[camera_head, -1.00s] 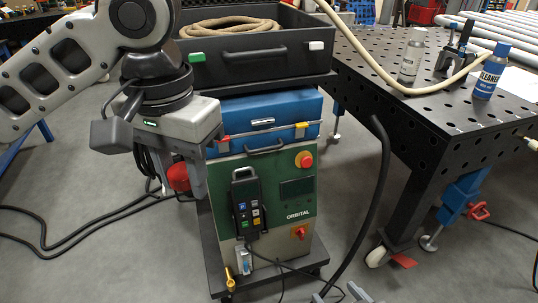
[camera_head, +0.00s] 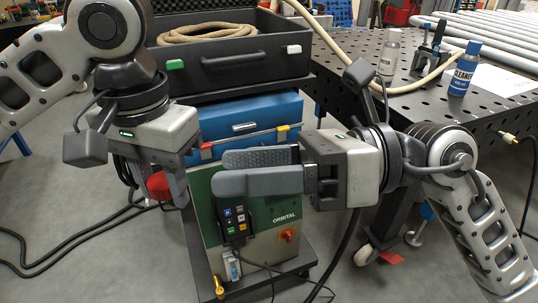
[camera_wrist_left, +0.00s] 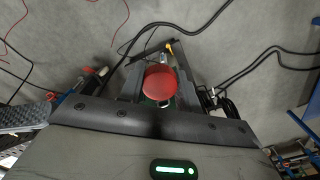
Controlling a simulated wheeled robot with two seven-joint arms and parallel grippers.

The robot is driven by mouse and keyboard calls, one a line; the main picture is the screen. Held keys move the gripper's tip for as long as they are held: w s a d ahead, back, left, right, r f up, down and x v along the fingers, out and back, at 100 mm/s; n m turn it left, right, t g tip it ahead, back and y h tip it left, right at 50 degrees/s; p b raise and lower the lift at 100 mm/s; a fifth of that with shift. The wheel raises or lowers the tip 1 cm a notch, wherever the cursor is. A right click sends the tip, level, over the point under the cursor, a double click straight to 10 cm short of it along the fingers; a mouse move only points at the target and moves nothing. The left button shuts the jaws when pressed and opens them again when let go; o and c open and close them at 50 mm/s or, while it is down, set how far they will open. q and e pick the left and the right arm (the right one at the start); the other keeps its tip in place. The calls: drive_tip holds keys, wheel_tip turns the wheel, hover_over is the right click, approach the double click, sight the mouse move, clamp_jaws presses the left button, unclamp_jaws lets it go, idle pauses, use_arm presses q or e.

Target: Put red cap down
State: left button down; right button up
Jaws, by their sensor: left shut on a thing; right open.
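My left gripper (camera_head: 167,187) is shut on the red cap (camera_head: 157,185), to the left of the green machine (camera_head: 262,208). The left wrist view shows the round red cap (camera_wrist_left: 160,82) between the fingers, seen from above. In the head view the near finger and hand partly cover the cap. My right gripper (camera_head: 222,171) is open and empty, pointing left across the front of the machine. Its two fingers cover part of the machine's upper front and the top of the hanging control pendant (camera_head: 235,222).
A blue case (camera_head: 250,115) and an open black case (camera_head: 240,72) with a coiled hose (camera_head: 215,31) are stacked on the machine. A perforated table (camera_head: 410,110) at right holds a blue cleaner bottle (camera_head: 464,70) and a clear bottle (camera_head: 389,55). Cables (camera_head: 70,262) lie on the floor at left.

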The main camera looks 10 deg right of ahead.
drive_tip(key=w+a+f+n+t+h, duration=0.2)
drive_tip(key=w+a+f+h, duration=0.2)
drive_tip(key=a, duration=0.4)
wheel_tip(320, 180, down, 2)
drive_tip(key=shift+w+a+f+t+h, duration=0.1)
drive_tip(key=shift+w+a+t+h, duration=0.25)
drive_tip(key=shift+w, duration=0.45)
drive_tip(key=shift+d, duration=0.1)
drive_tip(key=c, duration=1.1)
use_arm(q)
drive_tip(key=c, duration=1.2)
unclamp_jaws()
drive_tip(key=shift+c, duration=0.2)
drive_tip(key=o, duration=0.3)
drive_tip(key=shift+o, duration=0.2)
drive_tip(key=shift+s+d, duration=0.1)
use_arm(e)
drive_tip(key=shift+o, duration=0.2)
drive_tip(key=shift+w, duration=0.2)
drive_tip(key=shift+t, duration=0.25)
